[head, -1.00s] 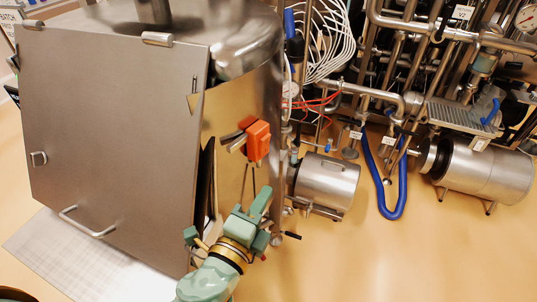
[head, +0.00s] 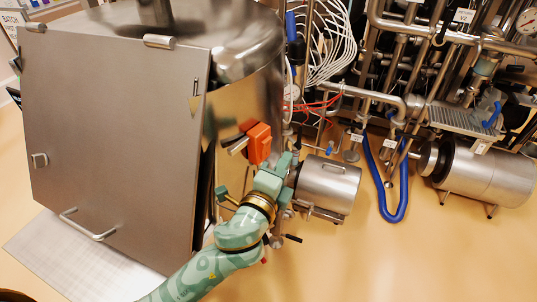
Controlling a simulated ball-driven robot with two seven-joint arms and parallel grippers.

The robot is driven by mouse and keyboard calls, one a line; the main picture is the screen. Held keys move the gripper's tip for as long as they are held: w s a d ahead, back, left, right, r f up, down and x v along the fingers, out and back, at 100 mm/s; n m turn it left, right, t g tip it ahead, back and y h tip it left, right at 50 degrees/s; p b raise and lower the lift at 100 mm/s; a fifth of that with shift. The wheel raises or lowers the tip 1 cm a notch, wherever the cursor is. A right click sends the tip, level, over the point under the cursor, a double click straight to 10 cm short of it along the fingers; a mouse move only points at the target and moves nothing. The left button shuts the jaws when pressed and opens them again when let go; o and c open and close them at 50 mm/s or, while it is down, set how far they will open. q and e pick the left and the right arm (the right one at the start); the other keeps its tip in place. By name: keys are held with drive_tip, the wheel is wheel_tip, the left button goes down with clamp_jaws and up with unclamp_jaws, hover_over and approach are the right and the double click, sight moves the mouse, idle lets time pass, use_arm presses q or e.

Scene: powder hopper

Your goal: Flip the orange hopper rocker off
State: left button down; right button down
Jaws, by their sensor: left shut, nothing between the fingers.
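The orange hopper rocker (head: 259,143) is a small orange box-like piece on the curved steel side of the hopper (head: 243,90), right of the big hinged panel. My left gripper (head: 284,164) is green with a brass-coloured wrist ring. It is shut and empty, with its tip just below and right of the orange rocker. I cannot tell whether it touches the rocker. The rocker's lower edge is close to the gripper and may be partly hidden. My right gripper is not in view.
A large steel door panel (head: 110,130) with a handle fills the left. A steel motor cylinder (head: 327,186) stands right of my gripper. Pipes, red and white cables and a blue hose (head: 385,190) crowd the right. The tan floor (head: 390,260) in front is clear.

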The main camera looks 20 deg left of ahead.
sight(268, 155)
use_arm(q)
drive_tip(key=a, duration=0.2)
drive_tip(key=w+a, duration=0.1)
drive_tip(key=shift+a+r, duration=0.2)
drive_tip(key=shift+a, duration=0.15)
